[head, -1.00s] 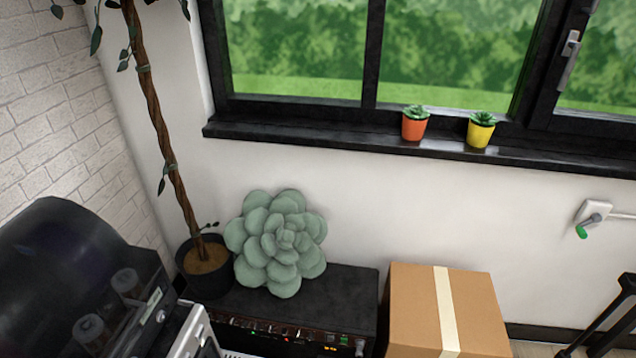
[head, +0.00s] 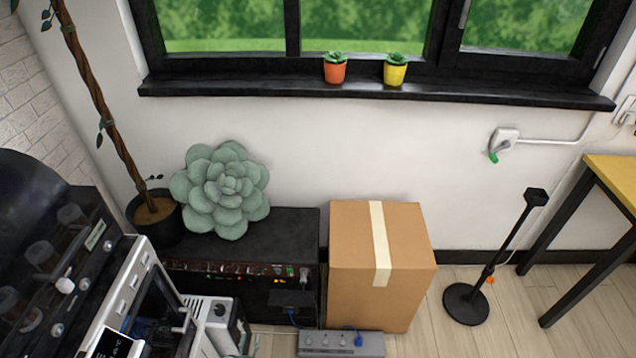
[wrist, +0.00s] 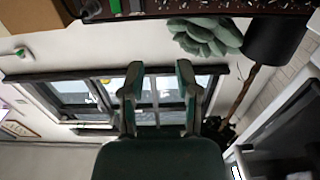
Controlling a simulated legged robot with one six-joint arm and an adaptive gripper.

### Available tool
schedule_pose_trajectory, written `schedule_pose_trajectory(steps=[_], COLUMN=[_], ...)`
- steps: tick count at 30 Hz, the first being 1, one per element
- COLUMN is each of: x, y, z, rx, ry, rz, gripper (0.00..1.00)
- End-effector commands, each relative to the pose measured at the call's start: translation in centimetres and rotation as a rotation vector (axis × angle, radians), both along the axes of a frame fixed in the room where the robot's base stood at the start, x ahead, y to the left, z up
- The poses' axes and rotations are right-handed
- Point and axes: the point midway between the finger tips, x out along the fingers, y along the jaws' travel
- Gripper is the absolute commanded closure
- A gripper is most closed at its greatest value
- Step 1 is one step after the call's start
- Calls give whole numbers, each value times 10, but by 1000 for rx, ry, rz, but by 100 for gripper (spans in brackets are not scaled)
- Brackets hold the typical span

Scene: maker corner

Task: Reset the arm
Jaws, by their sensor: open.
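My gripper (wrist: 158,82) shows in the wrist view, where the room appears upside down. Its two fingers stand apart with nothing between them. The window with its dark frame (wrist: 75,74) lies behind the fingers. My gripper and arm do not show in the head view.
A cardboard box (head: 350,255) stands on the floor beside a black amplifier (head: 290,225) bearing a succulent cushion (head: 222,190). A black stand (head: 467,303) and yellow-topped table (head: 615,178) are at right. Machines crowd the lower left.

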Motion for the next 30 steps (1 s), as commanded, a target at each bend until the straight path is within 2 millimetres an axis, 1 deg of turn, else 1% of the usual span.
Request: schedule_pose_trajectory(steps=[1,7,11,17,20,23,24,26,27,29,30], x=[6,21,36,64,82,106,117,132,141,154,162], y=[3,15,24,38,45,53,56,59,60,60,59], z=[6,19,32,62,84,115,130,153,167,190,206], rx=[11,32,55,101,131,167,182,202,215,232,243], ry=[6,42,69,127,163,209,230,261,283,313,332], rz=[-1,5,10,24,35,51,59,73,83,97,108], gripper=[58,58,58,58,58,58,58,58,58,58,58])
